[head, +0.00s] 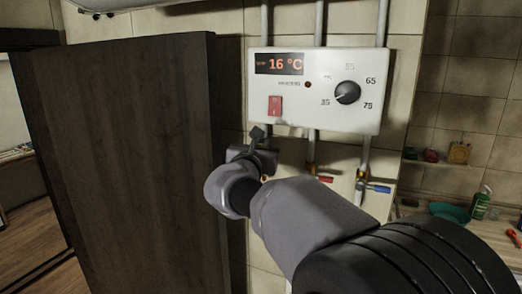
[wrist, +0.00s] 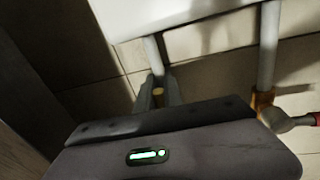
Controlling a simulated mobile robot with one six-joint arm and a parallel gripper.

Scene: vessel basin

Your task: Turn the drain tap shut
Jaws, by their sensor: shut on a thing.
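My gripper (head: 259,143) is raised in front of the left pipe under the white heater panel (head: 318,88). It hides that pipe's tap in the head view. In the wrist view its two fingers (wrist: 158,92) close in on the drain tap, whose brass fitting (wrist: 158,98) shows between them, below the left pipe (wrist: 153,56). The tap's handle is covered by the fingers and the gripper body, so its angle cannot be told. The gripper is shut on the tap.
A red-handled tap (head: 325,180) on the middle pipe and a blue-handled tap (head: 378,188) are just to the right. A dark wooden panel (head: 125,160) stands close on the left. A green bottle (head: 481,203) and a teal bowl (head: 449,212) are at far right.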

